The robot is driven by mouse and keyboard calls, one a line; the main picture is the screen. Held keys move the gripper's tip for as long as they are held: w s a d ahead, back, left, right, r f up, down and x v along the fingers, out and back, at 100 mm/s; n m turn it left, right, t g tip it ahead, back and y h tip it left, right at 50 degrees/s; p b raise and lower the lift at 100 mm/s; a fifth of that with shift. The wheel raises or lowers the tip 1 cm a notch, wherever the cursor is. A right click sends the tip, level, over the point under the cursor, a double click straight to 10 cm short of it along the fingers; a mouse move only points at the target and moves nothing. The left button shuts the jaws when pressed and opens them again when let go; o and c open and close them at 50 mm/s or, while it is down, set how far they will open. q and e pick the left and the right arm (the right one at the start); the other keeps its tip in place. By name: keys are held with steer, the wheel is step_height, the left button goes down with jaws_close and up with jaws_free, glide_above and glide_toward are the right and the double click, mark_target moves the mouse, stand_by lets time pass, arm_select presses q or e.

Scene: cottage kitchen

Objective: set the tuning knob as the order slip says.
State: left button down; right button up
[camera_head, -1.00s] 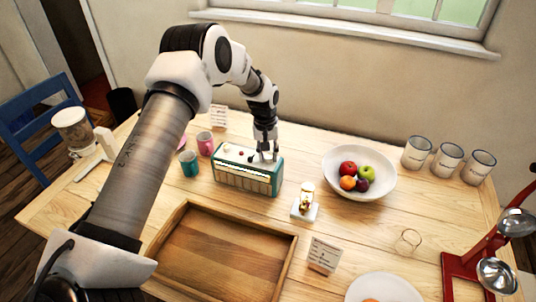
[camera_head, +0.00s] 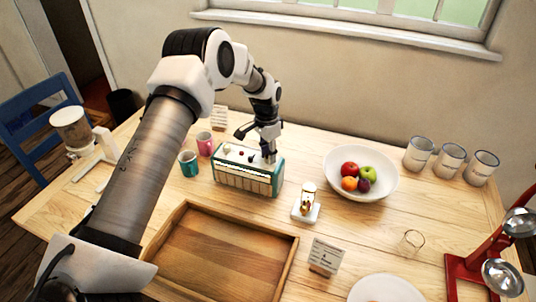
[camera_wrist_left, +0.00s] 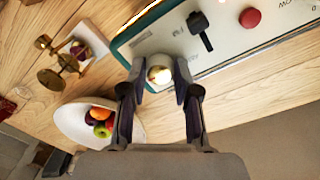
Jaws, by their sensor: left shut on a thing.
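A teal and cream radio (camera_head: 245,185) stands on the table behind the wooden tray. My left gripper (camera_head: 268,157) points down onto the right end of its top. In the left wrist view its fingers (camera_wrist_left: 158,82) are shut around a round pale knob (camera_wrist_left: 159,70). A black lever (camera_wrist_left: 201,30) and a red button (camera_wrist_left: 250,17) lie farther along the radio's top, clear of the fingers. The knob's marks cannot be read. A written card (camera_head: 325,256) stands front right of the tray, and another (camera_head: 219,117) stands behind the radio. Their text is too small to read. My right gripper is out of view.
A wooden tray (camera_head: 286,272) lies in front. A small brass-coloured item on a white base (camera_head: 306,212) and a fruit bowl (camera_head: 333,182) stand right of the radio. Teal (camera_head: 188,168) and pink (camera_head: 205,147) mugs stand left. A red stand (camera_head: 462,268) is at far right.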

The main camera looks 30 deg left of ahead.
arm_select(q)
steer(key=m, duration=0.6)
steer(key=shift+s+d+f+m+b, duration=0.1)
steer(key=shift+s+f+m+b, duration=0.05)
steer(key=shift+f+m+b, duration=0.15)
steer(key=m, duration=0.5)
steer(key=shift+g, duration=0.3)
steer(key=m, duration=0.5)
steer(key=shift+m+y, duration=0.4)
steer(key=m, duration=0.6)
steer(key=shift+d, duration=0.1)
steer(key=c, duration=0.8)
jaws_free()
steer(key=shift+c, duration=0.2)
steer(key=shift+w+r, duration=0.1)
steer(key=shift+w, duration=0.1)
